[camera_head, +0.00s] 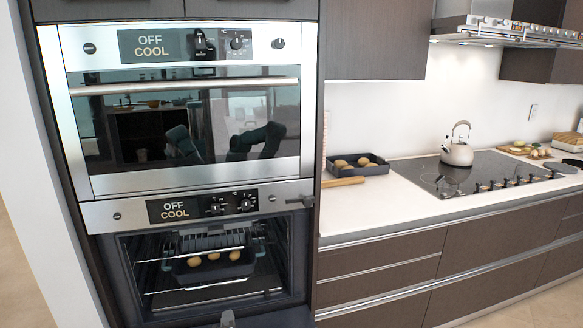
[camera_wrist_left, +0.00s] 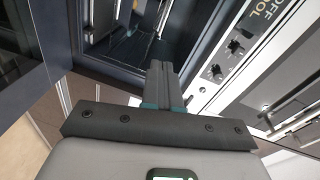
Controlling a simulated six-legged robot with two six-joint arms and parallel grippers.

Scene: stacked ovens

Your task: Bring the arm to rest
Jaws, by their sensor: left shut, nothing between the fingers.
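My left gripper (camera_head: 228,316) shows only as a small grey tip at the bottom edge of the head view, in front of the open lower oven (camera_head: 275,245). In the left wrist view its fingers (camera_wrist_left: 159,68) are closed together with nothing between them. Behind the fingertips are the oven opening and the lower control panel (camera_wrist_left: 225,62), which appears tilted. The rest of the left arm is hidden below the head view. My right gripper is not in view.
The upper oven (camera_head: 150,125) is shut. The lower door (camera_head: 270,316) is folded down. A dark tray (camera_head: 240,268) with several round brown items sits inside the lower oven. At right, the counter (camera_head: 400,196) holds another tray (camera_head: 375,167) and a kettle (camera_head: 457,152).

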